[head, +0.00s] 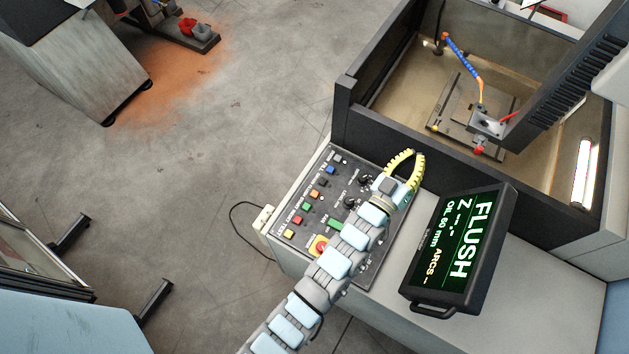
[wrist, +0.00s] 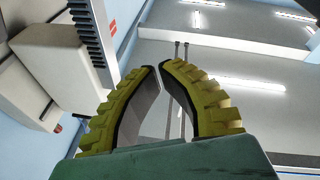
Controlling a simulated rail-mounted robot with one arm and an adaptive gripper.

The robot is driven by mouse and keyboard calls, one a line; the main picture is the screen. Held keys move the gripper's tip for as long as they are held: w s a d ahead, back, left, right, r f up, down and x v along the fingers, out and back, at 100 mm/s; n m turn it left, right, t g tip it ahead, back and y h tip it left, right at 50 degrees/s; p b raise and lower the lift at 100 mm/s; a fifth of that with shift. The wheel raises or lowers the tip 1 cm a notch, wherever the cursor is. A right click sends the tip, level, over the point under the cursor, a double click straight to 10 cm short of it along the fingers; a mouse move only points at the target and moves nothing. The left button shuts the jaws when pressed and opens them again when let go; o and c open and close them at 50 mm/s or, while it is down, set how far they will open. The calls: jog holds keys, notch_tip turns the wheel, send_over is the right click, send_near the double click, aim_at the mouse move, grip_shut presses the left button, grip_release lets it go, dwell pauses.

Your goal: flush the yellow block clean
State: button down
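My gripper (head: 405,160) has yellow ribbed fingers and points up and right above the control panel (head: 312,187). In the wrist view the fingers (wrist: 160,66) curve together, with only a thin gap at the tips and nothing between them. The tank (head: 392,97) at the upper right holds a worktable plate, a grey fixture (head: 487,122) and a blue-orange hose (head: 463,57) bent down towards it. A tiny yellow spot (head: 434,127) shows at the plate's left corner; I cannot tell whether it is the block. The tilted display (head: 460,240) reads FLUSH, OIL 60 mm.
The panel has several coloured buttons, knobs, a green rocker (head: 334,224) and a red stop button (head: 319,246) on yellow. My arm covers part of it. The tank's dark front wall (head: 430,150) stands behind the panel. Orange powder (head: 170,85) lies on the open floor at left.

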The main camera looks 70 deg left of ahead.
jog(key=s+a+f+n+g+h, duration=0.1)
jog(key=s+a+f+g, duration=0.15)
jog(key=a+f, duration=0.35)
jog(key=n+g+h+b, duration=0.2)
jog(key=g+h, duration=0.6)
jog(key=g, duration=0.1)
send_over(318, 192)
notch_tip(318, 192, down, 10)
jog(key=shift+f, duration=0.2)
jog(key=shift+f+t, duration=0.1)
jog(key=shift+t, duration=0.15)
notch_tip(318, 192, down, 6)
jog(key=b, duration=0.5)
jog(key=shift+f+b, duration=0.25)
jog(key=shift+b, duration=0.15)
jog(key=shift+f, duration=1.05)
jog(key=shift+f, duration=0.1)
jog(key=shift+f+y, duration=0.3)
